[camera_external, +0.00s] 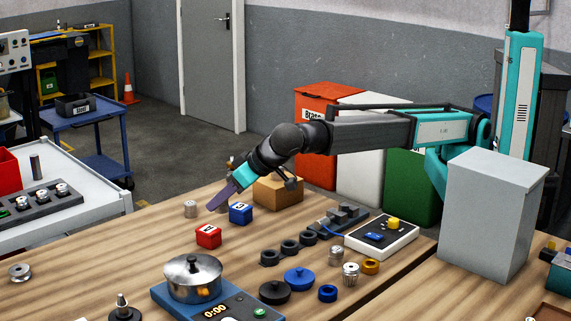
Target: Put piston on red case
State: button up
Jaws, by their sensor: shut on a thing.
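My gripper (215,203) reaches down to the left over the wooden table, behind the small blue cube. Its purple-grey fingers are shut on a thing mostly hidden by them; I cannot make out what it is. A small red block with a white label (208,237), which looks like the red case, sits on the table just in front of and below the fingers. A ribbed metal part, possibly a piston, (350,273) stands at the right of the table.
A blue cube (240,214) sits right of the red block, with a cardboard box (278,192) behind. A pot (192,278) on a blue scale stands in front. Black rings (290,247), blue lids and a switch box (382,237) lie right. The table's left side has free room.

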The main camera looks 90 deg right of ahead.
aim_at(208, 229)
jog(key=shift+w+a+f+p, duration=0.1)
jog(key=shift+w+a, duration=0.25)
jog(key=shift+w, duration=0.2)
jog(key=shift+w+a+f+p, duration=0.15)
jog(key=shift+w+a, duration=0.15)
jog(key=shift+w, duration=0.3)
jog(key=shift+w+a+r+p, duration=0.1)
jog(key=shift+w+a, duration=0.25)
jog(key=shift+w, duration=0.2)
jog(key=shift+f, duration=0.1)
jog(key=shift+f+p, duration=0.6)
jog(key=shift+f, duration=1.1)
jog(key=shift+f, duration=0.15)
jog(key=o, duration=1.1)
jog(key=shift+s+r, duration=0.1)
jog(key=shift+r, duration=0.15)
jog(key=b+v, duration=0.2)
jog(key=v, duration=0.9)
jog(key=shift+s+r, duration=0.25)
jog(key=shift+r, duration=0.1)
